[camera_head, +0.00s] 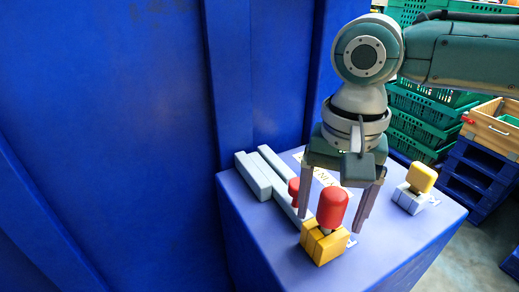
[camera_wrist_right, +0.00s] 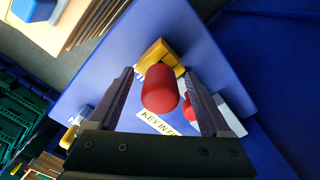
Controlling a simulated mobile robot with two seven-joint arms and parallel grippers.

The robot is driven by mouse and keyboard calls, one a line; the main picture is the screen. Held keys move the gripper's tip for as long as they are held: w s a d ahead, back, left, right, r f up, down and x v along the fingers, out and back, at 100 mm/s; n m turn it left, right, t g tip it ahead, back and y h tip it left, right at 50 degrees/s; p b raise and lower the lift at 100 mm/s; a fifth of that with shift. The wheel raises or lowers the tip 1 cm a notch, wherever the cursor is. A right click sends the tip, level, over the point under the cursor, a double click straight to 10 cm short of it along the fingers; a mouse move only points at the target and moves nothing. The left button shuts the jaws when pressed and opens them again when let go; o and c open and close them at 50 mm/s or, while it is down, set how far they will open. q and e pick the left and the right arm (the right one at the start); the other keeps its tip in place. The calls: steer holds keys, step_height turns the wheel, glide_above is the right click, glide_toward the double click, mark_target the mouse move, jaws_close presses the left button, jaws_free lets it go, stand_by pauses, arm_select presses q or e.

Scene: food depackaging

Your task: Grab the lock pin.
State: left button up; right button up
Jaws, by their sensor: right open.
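A lock pin with a rounded red head (camera_head: 332,206) stands upright in a yellow block (camera_head: 322,246) on the blue box top. My right gripper (camera_head: 330,221) points down and is open, one finger on each side of the red head. In the right wrist view the red head (camera_wrist_right: 160,88) lies between the two fingers (camera_wrist_right: 158,76), with a visible gap on either side. The yellow block (camera_wrist_right: 157,54) shows beyond it. My left gripper is not in view.
A grey block with a yellow knob (camera_head: 421,178) stands at the right of the blue box top (camera_head: 385,235). Grey bars (camera_head: 254,178) and a smaller red piece (camera_head: 294,189) lie at its left. A blue wall (camera_head: 110,130) rises behind; green crates (camera_head: 420,110) are stacked at the right.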

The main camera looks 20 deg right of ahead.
jaws_close()
stand_by(0.7)
